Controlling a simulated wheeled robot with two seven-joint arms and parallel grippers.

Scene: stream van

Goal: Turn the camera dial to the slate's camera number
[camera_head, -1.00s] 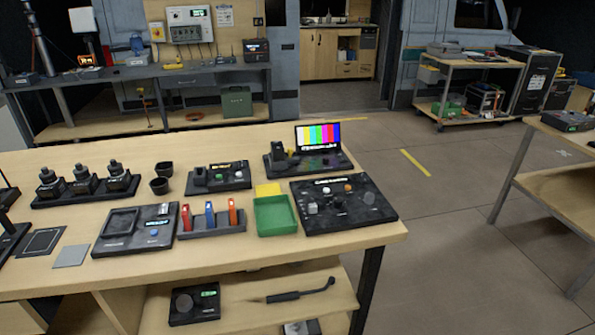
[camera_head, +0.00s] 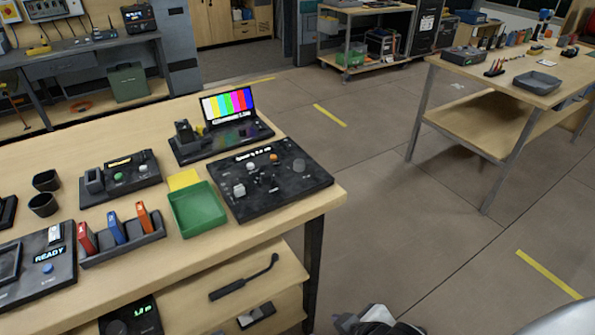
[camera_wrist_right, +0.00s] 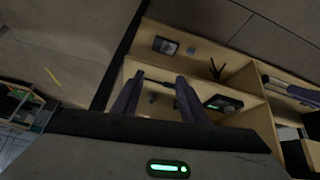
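A black control panel (camera_head: 285,201) lies on the near table's right end. It carries a lit text strip, a pale square knob, an orange button, a grey round knob and a small dial-like knob (camera_head: 274,187) near its middle. The strip is too small to read surely, and the dial's setting cannot be told. I cannot pick out a slate for certain. My right gripper (camera_wrist_right: 160,98) is open and empty in the right wrist view, its dark fingers apart before the table's lower shelves. A part of my own body shows at the head view's bottom edge. My left gripper is not in view.
Behind the panel stands a colour-bar monitor (camera_head: 229,104). A green tray (camera_head: 197,209), yellow pad (camera_head: 183,180) and rack (camera_head: 122,238) of red, blue and orange pieces lie left of it. A second table (camera_head: 480,115) stands right, across open floor.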

